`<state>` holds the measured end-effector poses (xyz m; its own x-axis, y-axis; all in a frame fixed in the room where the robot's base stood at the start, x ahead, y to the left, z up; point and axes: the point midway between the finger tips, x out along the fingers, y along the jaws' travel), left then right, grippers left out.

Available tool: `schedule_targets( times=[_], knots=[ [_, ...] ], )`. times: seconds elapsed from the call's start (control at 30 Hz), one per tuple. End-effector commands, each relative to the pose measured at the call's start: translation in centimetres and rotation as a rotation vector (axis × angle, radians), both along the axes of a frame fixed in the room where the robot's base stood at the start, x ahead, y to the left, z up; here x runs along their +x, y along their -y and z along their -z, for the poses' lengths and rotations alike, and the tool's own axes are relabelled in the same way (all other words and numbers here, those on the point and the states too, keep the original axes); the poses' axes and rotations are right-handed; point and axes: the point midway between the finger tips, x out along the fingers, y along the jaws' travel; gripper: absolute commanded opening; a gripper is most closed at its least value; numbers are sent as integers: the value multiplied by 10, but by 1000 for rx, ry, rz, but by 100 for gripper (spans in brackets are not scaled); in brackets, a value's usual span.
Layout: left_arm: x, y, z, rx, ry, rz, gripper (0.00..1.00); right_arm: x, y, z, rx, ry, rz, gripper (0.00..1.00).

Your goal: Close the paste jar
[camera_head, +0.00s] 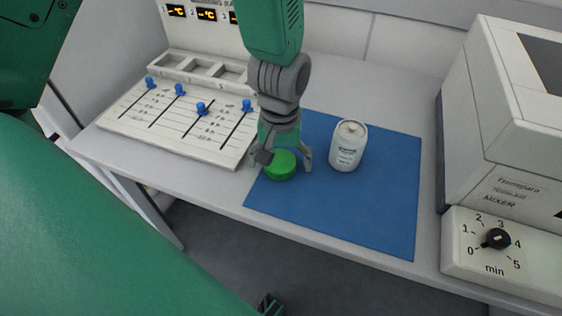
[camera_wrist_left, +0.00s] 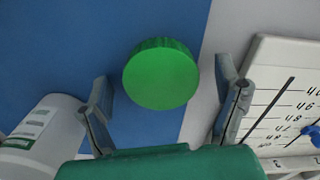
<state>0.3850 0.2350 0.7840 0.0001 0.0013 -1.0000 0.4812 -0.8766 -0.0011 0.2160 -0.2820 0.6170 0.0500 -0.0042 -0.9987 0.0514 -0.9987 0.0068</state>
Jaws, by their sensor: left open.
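The paste jar (camera_head: 347,147) is a white can with a printed label, upright on the blue mat (camera_head: 340,215). Its pale top shows no green lid. The jar also shows at the lower left of the left wrist view (camera_wrist_left: 42,135). The round green lid (camera_head: 280,165) lies flat at the left edge of the mat, apart from the jar. My left gripper (camera_head: 285,158) is open just above the lid, with a finger on either side. In the left wrist view the lid (camera_wrist_left: 161,75) sits ahead of and between the open fingers (camera_wrist_left: 165,100), with gaps on both sides.
A panel with blue sliders (camera_head: 180,115) stands left of the lid, close to my left gripper. A mixer (camera_head: 505,130) with a black dial (camera_head: 496,238) stands on the right. The front of the mat is clear, up to the table's front edge.

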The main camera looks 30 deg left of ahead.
Motion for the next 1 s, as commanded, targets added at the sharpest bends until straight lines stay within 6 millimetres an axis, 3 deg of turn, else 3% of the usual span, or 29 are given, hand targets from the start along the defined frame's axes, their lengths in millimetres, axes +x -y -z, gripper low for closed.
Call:
schedule_targets(
  times=[0.2, 0.3, 0.33, 0.73, 1.0],
  knots=[
    [0, 0, -1, 0, -1, 0, 84, 0, 0, -1, 0, 0, 0, 40],
    [0, 0, -1, 0, -1, 0, 50, 0, 0, -1, 0, 0, 0, 40],
    [0, 0, -1, 0, -1, 0, 46, 0, 0, -1, 0, 0, 0, 40],
    [0, 0, -7, 0, 0, 0, 46, 0, 0, -3, 0, 0, 0, 40],
    [1, 0, -58, 0, 4, 0, 46, 0, 0, -20, 0, 0, 0, 40]
  ],
)
